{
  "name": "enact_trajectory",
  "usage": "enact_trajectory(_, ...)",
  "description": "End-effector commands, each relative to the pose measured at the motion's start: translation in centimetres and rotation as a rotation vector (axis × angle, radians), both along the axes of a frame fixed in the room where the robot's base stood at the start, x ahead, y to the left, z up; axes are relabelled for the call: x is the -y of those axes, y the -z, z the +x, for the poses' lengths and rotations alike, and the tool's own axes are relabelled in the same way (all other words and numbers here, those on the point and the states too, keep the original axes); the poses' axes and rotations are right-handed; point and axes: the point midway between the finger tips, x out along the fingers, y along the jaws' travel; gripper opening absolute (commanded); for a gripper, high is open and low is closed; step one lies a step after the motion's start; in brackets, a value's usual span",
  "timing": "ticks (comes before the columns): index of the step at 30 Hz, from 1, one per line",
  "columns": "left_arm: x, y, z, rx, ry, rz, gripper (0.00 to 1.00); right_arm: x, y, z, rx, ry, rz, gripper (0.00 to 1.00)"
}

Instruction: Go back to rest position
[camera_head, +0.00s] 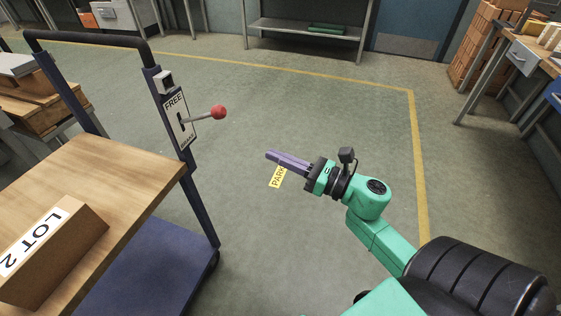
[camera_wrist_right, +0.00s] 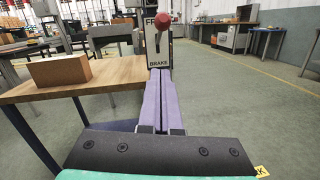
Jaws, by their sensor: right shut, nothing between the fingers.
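My right gripper (camera_head: 270,154) reaches in from the lower right in the head view, over open floor. Its purple fingers are shut together with nothing between them; they also show in the right wrist view (camera_wrist_right: 160,75). The fingers are apart from the red-knobbed lever (camera_head: 218,112) on the cart's FREE/BRAKE plate (camera_head: 176,118). In the right wrist view the lever knob (camera_wrist_right: 162,15) appears just beyond the fingertips, in front of the plate. The lever sticks out to the right from the plate in the head view. My left gripper is not in view.
A cart with a wooden top (camera_head: 110,165), dark blue frame and lower deck (camera_head: 150,265) stands at left. A LOT 2 box (camera_head: 65,262) sits on it. A yellow PARK label (camera_head: 277,177) lies on the floor below my fingers. Floor right of the cart is clear. Benches stand farther off.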

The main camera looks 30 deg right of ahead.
Motion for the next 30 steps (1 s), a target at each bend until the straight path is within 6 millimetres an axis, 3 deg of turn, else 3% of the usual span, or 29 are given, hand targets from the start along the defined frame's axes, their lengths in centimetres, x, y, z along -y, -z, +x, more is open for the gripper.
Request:
enact_trajectory(17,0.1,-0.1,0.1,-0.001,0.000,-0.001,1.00,0.3,0.1,-0.3,-0.007,0.003,0.008,0.00)
enact_trajectory(20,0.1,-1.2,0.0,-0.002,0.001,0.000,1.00,2.1,1.4,0.6,-0.101,0.060,0.121,0.00)
enact_trajectory(23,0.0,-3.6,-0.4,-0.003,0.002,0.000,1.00,6.1,6.1,1.9,-0.334,0.207,0.422,0.00)
enact_trajectory(25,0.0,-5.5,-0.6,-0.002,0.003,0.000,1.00,9.0,11.6,1.8,-0.539,0.360,0.711,0.00)
enact_trajectory(28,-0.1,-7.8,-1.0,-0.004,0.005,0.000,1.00,11.2,20.5,-0.9,-0.804,0.605,1.118,0.00)
enact_trajectory(30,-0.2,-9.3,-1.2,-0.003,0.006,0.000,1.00,11.3,26.3,-4.3,-0.953,0.794,1.378,0.00)
